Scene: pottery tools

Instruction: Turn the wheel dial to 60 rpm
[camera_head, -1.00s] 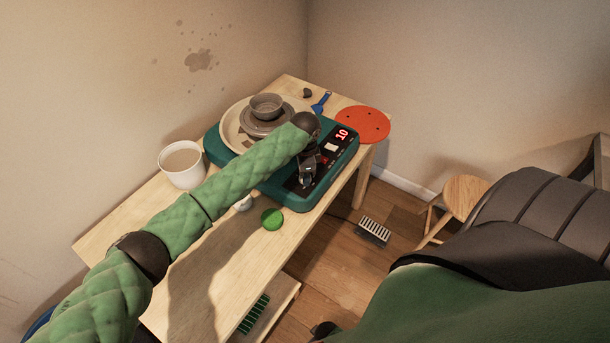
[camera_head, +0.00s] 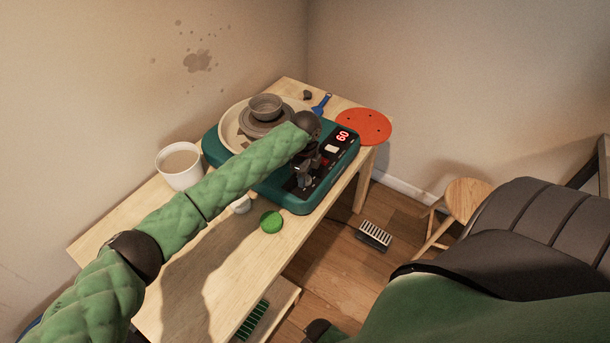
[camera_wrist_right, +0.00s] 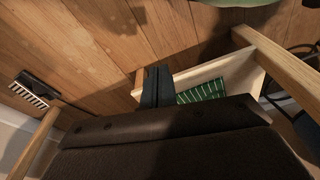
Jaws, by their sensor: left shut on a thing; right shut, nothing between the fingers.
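The green pottery wheel (camera_head: 210,148) sits on the wooden table with its black control panel facing the front right. The panel's red display (camera_head: 343,136) reads 60. My left gripper (camera_head: 305,180) is at the panel, shut on the wheel dial, which is mostly hidden by the fingers. A grey bowl (camera_head: 266,104) stands on the wheel head inside the pale splash pan (camera_head: 231,124). My right gripper (camera_wrist_right: 157,86) is shut and empty in the right wrist view, above the floor and a low shelf.
A white bucket (camera_head: 180,170), a green round piece (camera_head: 271,222), an orange disc (camera_head: 363,127) and a blue tool (camera_head: 321,105) are on the wooden table (camera_head: 110,226).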

